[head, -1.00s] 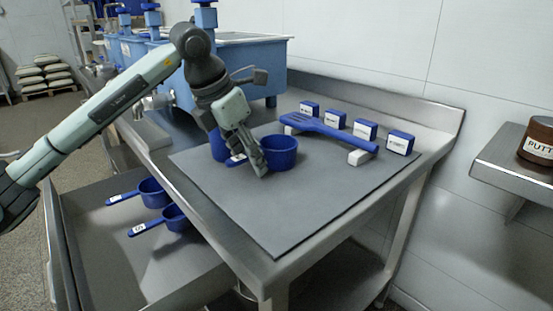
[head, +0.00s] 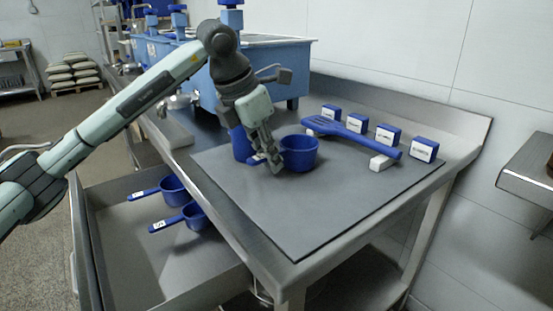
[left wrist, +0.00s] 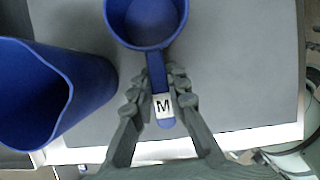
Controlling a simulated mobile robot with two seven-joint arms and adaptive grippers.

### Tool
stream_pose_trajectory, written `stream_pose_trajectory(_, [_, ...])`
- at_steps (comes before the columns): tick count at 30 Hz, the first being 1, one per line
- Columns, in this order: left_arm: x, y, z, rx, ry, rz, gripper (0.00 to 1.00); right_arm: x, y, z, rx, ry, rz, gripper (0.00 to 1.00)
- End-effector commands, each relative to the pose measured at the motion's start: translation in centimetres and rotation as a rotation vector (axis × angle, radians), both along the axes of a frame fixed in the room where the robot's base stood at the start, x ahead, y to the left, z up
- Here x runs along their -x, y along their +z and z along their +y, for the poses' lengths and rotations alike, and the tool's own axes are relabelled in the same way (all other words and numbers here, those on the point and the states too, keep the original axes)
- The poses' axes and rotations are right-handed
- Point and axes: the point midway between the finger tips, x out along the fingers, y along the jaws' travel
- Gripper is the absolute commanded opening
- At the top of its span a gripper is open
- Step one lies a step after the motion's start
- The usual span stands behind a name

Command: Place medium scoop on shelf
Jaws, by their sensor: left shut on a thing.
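The medium scoop is a blue cup (head: 300,153) with a handle marked "M", on the grey mat in the head view. In the left wrist view its cup (left wrist: 146,18) is at the top and its handle (left wrist: 157,75) points down between my fingers. My left gripper (head: 275,165) is shut on that handle, also in the left wrist view (left wrist: 160,98). Whether the cup touches the mat is hard to tell. A steel shelf (head: 530,178) shows at the right edge. My right gripper is out of view.
A blue jug (head: 241,146) stands close beside the gripper. A blue slotted paddle (head: 350,136) rests on white supports, with several labelled blue blocks (head: 424,149) behind. An open drawer (head: 130,255) holds two blue scoops (head: 195,217). The mat's front (head: 300,225) is clear.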

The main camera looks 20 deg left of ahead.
Motion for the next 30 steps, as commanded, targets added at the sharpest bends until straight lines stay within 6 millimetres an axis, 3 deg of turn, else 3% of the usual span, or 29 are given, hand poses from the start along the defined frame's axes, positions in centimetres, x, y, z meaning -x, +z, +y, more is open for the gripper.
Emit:
stream_pose_trajectory(7, [-0.1, 3.9, 0.0, 0.003, 0.001, -0.007, 0.0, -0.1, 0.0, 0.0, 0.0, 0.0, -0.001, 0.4])
stream_pose_trajectory(11, [2.4, 5.4, 1.8, 0.0, 0.002, -0.006, 0.0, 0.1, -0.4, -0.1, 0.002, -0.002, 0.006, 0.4])
stream_pose_trajectory(21, [8.0, 9.4, 5.6, 0.0, 0.003, -0.004, 0.0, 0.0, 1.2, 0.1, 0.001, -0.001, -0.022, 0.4])
stream_pose_trajectory(30, [9.6, 10.5, 6.6, 0.001, 0.001, -0.001, 0.0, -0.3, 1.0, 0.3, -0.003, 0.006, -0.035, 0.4])
